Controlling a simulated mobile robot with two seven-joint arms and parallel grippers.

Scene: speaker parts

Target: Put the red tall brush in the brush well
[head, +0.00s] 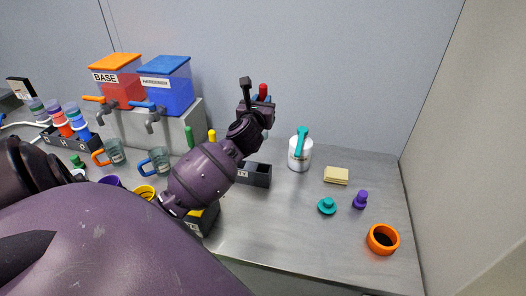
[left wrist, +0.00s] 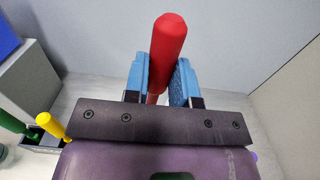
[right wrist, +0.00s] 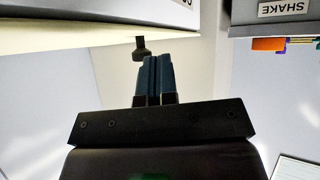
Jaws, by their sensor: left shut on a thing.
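The red tall brush (left wrist: 168,45) is between the blue pads of my left gripper (left wrist: 161,80), which is shut on its handle. In the head view my left gripper (head: 262,103) is raised above the back of the counter, with the red handle end (head: 263,89) showing at it. A dark labelled box (head: 255,175), which looks like the brush well, stands below, partly hidden by my left arm. A green handle (head: 189,137) and a yellow handle (head: 212,135) stand upright by it. The brush's lower end is hidden. My right gripper (right wrist: 153,80) is shut and empty, pads together.
A white can (head: 299,158) with a teal tool stands right of the box. A yellow block (head: 336,175), teal knob (head: 327,206), purple piece (head: 360,200) and orange ring (head: 383,239) lie further right. Red and blue dispensers (head: 166,92) and mugs are left. The front right counter is clear.

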